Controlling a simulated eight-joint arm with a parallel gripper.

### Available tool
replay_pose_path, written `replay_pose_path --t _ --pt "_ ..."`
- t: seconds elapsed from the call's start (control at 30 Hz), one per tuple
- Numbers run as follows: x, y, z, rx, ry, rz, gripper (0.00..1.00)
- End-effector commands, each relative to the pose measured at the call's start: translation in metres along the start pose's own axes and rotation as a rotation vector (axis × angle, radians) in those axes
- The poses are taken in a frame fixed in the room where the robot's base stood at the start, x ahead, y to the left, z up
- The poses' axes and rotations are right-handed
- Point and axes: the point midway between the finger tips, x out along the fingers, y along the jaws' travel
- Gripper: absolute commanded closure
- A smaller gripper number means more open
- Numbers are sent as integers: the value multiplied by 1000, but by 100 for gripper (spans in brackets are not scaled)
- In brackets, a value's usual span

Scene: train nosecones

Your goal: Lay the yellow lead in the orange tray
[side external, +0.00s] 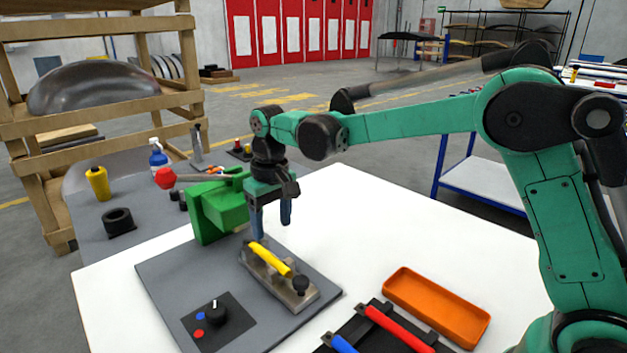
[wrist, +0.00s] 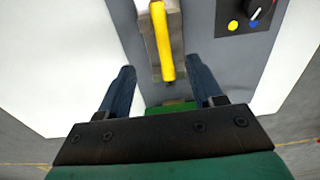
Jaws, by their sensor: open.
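The yellow lead (side external: 271,259) lies along the top of a grey metal block (side external: 258,270) on the grey board. It also shows in the wrist view (wrist: 162,42), its near end in line with the gap between my fingers. My gripper (side external: 272,222) is open and empty, fingers pointing down, above and just beyond the lead's far end in the side view. In the wrist view my gripper's fingers (wrist: 161,80) stand apart on either side. The orange tray (side external: 437,304) sits empty on the white table at the right.
A green vise (side external: 220,205) with a red-knobbed handle stands close to my gripper at the left. A black knob panel (side external: 217,321) is on the board. Red (side external: 398,327) and blue (side external: 342,344) handled tools lie between board and tray. White table behind the tray is clear.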

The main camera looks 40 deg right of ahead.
Motion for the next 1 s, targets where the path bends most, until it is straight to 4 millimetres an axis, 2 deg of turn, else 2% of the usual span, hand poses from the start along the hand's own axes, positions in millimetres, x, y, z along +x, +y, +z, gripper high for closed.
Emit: replay_pose_path --t 0.17,0.6,0.9,1.0 --pt "15 -4 -8 0 -40 4 40" --pt "66 -4 -5 1 -42 5 40" --pt "69 -4 -5 1 -41 5 40" --pt "69 -4 -5 1 -41 5 68"
